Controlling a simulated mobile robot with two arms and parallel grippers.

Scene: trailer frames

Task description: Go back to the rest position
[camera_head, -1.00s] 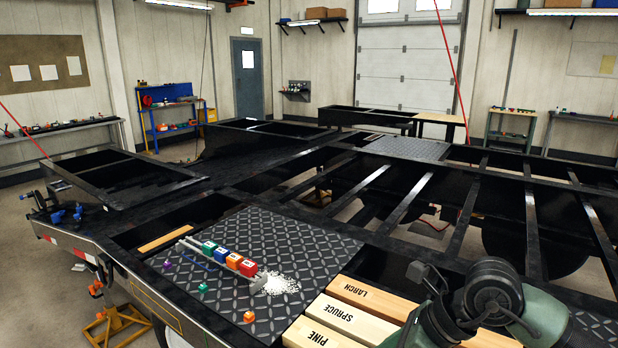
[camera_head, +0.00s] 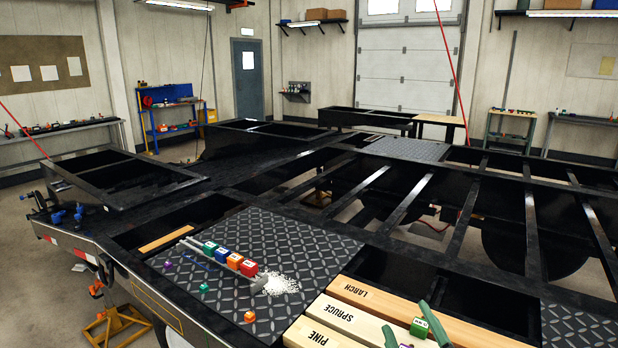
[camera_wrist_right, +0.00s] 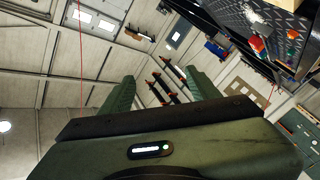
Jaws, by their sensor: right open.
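My right gripper (camera_head: 405,316) shows only its two green fingers at the lower edge of the head view, over the labelled boards. The fingers stand apart. In the right wrist view, the gripper (camera_wrist_right: 158,82) is open, with nothing between its fingers, and the room's wall and ceiling lie beyond them. A green block (camera_head: 419,328) with a white mark shows beside the right finger in the head view; I cannot tell what it rests on. My left gripper is in neither view.
Boards marked PINE (camera_head: 318,334), SPRUCE (camera_head: 350,318) and LARCH (camera_head: 400,312) lie at the front right. A row of coloured cubes (camera_head: 234,261) on grey rails and white granules (camera_head: 281,285) sit on the diamond plate (camera_head: 310,250). The trailer frame has open gaps between crossbars.

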